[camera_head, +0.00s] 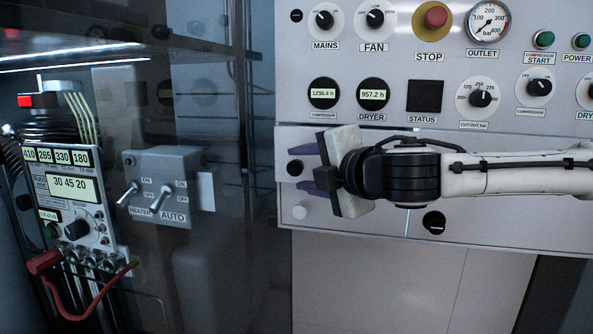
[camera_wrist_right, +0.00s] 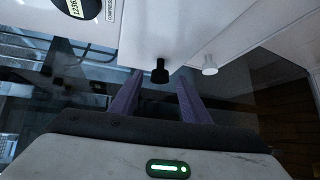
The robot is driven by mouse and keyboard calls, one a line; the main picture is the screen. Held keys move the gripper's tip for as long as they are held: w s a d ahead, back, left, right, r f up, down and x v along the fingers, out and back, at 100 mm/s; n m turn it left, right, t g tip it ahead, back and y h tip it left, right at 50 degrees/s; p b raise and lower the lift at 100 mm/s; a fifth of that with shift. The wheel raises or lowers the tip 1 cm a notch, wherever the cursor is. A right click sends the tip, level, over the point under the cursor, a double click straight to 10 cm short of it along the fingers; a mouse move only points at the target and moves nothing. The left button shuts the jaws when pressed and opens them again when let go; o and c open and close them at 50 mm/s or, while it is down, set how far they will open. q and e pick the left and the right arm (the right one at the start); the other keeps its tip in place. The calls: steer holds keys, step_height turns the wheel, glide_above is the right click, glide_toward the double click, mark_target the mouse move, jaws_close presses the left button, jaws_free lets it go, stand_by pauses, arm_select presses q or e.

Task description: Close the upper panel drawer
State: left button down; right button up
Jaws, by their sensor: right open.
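The upper drawer (camera_head: 287,143) is the pale grey strip just below the row of dials. Its black round knob (camera_head: 294,168) is at its left end and shows in the right wrist view as a black stub (camera_wrist_right: 160,70). My right gripper (camera_head: 298,168) is in front of the drawer, with its purple fingers above and below the knob. In the right wrist view the gripper (camera_wrist_right: 160,77) is open, with the knob between and just beyond its fingertips; I see no contact. The gripper and arm hide much of the drawer front. I cannot tell how far the drawer stands out.
A lower drawer front (camera_head: 350,228) has a white knob (camera_head: 299,212), also visible in the right wrist view (camera_wrist_right: 209,65), and a black knob (camera_head: 434,222). Dials and a red stop button (camera_head: 436,16) sit above. A switch box (camera_head: 165,185) stands left.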

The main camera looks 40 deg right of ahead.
mark_target(298, 168)
steer(key=shift+x, duration=1.55)
